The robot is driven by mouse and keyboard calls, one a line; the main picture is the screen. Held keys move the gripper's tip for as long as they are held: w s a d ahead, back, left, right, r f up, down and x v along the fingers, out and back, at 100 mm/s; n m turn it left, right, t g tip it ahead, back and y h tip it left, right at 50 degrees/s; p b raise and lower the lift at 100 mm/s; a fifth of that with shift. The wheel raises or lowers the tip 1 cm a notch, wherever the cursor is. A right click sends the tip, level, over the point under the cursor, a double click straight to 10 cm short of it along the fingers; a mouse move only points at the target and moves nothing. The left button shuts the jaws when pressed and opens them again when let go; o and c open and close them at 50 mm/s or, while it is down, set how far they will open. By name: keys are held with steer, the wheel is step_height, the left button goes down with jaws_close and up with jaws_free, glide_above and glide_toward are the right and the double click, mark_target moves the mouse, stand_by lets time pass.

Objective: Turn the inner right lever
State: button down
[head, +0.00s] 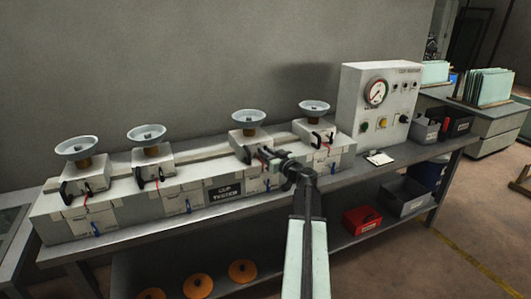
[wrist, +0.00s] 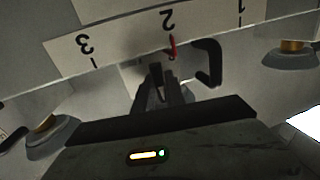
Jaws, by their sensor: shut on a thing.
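A grey bench rig (head: 110,205) has several stations in a row, each with a round metal cup on top. The inner right station (head: 248,143) is the third from the left. My gripper (head: 266,153) is at its front, and its shut jaws also show in the wrist view (wrist: 158,84). They are shut on the inner right lever, which they mostly hide. A black C-shaped handle (wrist: 210,62) is beside the jaws in the wrist view, apart from them. A small red part (wrist: 172,46) is just beyond the fingertips, below the label 2.
The outer right station (head: 314,128) stands close to the right of my gripper. A white gauge box (head: 378,105) stands farther right. A clipboard (head: 379,158) lies on the bench. The lower shelf holds a red bin (head: 362,220) and orange discs (head: 243,271).

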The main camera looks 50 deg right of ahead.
steer(key=shift+m, duration=0.3)
steer(key=m+b, duration=0.1)
steer(key=m, duration=0.2)
steer(key=shift+d+f+t+h+b, duration=0.1)
steer(key=shift+f+t+h+b, duration=0.05)
steer(key=shift+t+h+b, duration=0.2)
steer(key=m+b, duration=0.1)
steer(key=m, duration=0.2)
steer(key=m+b, duration=0.1)
steer(key=m, duration=0.2)
steer(key=shift+s+d+t+h, duration=0.1)
steer(key=shift+t+h, duration=0.25)
steer(key=m+h+b, duration=0.1)
steer(key=m, duration=0.4)
steer(key=shift+d+f, duration=0.1)
steer(key=shift+f, duration=0.05)
steer(key=m+h, duration=0.1)
steer(key=m, duration=0.4)
steer(key=shift+h, duration=0.4)
steer(key=shift+s+f+m+b, duration=0.1)
steer(key=shift+m+b, duration=0.2)
steer(key=c, duration=1.4)
jaws_free()
